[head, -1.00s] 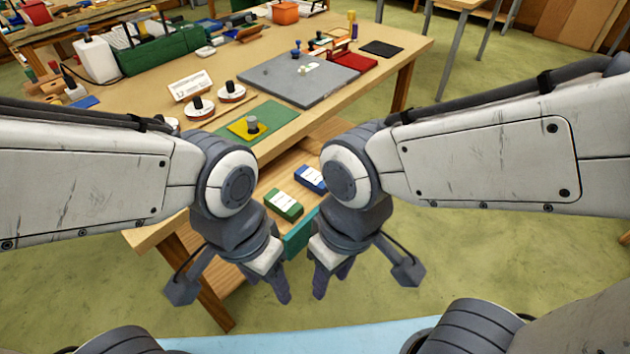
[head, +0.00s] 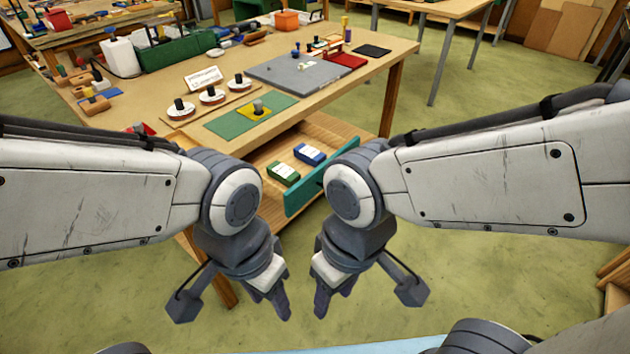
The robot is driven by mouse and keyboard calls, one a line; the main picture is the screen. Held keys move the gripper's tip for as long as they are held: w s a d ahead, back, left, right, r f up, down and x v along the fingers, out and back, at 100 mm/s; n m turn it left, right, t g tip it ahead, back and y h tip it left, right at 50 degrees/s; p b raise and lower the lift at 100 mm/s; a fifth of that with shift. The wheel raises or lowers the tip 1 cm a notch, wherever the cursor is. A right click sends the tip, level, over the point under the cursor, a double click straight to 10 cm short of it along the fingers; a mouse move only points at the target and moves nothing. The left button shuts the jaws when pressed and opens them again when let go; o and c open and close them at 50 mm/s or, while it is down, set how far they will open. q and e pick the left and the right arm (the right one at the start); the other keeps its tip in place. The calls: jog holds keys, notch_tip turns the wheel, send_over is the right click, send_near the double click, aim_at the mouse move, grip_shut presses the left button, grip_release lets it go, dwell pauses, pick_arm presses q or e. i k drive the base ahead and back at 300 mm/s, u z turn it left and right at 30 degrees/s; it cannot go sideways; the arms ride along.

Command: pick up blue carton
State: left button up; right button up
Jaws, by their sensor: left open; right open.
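The blue carton (head: 309,154) is a small box with a white label. It lies in an open wooden drawer (head: 335,128) with a teal front (head: 308,193), below the tabletop. A green carton (head: 283,173) with a white label lies beside it, to its left and nearer me. My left gripper (head: 283,305) is open and empty, in front of the drawer and over the floor. My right gripper (head: 332,301) is open and empty, close to the right of the left one. Neither gripper touches a carton. My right wrist shows just right of the blue carton.
The workbench (head: 290,118) carries a green mat (head: 225,125) with a yellow square, a grey board (head: 305,75), a red tray (head: 343,61) and several white reels with black knobs. The drawer front stands between my grippers and the cartons. The green floor (head: 480,270) to the right is clear.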

aim_at(303, 152)
jog(key=u, duration=0.15)
jog(key=k, duration=0.45)
jog(key=z, duration=0.95)
jog(key=i, duration=1.35)
jog(key=u, duration=1.05)
jog(key=i, duration=0.55)
jog(key=u, duration=0.55)
